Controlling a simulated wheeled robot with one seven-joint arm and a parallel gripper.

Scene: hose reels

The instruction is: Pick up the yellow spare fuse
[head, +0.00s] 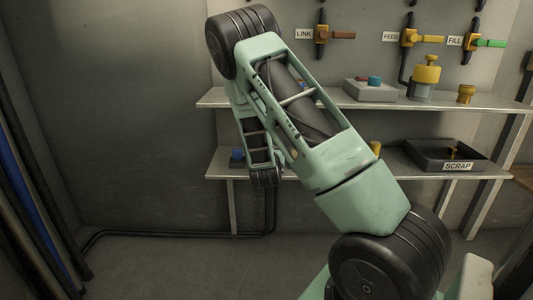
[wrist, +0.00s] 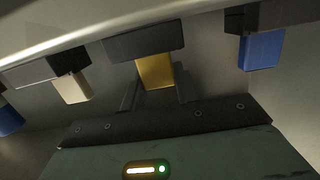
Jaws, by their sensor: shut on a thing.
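The yellow spare fuse (wrist: 155,72) is near the middle of the wrist view, with a dark block at its upper end in the picture. My gripper (wrist: 157,88) reaches up from the bottom of that view, one dark finger on each side of the fuse. It is shut on the yellow fuse. The fuse and its dark block appear together; I cannot tell whether they are apart. In the head view my arm bends down toward the lower shelf (head: 220,172), and my gripper and the held fuse cannot be made out.
In the wrist view a cream fuse (wrist: 74,88) is on the left and a blue fuse (wrist: 261,52) on the right, each at a dark block. The scrap tray (head: 430,165) is at the right of the lower shelf. The upper shelf (head: 375,103) runs above.

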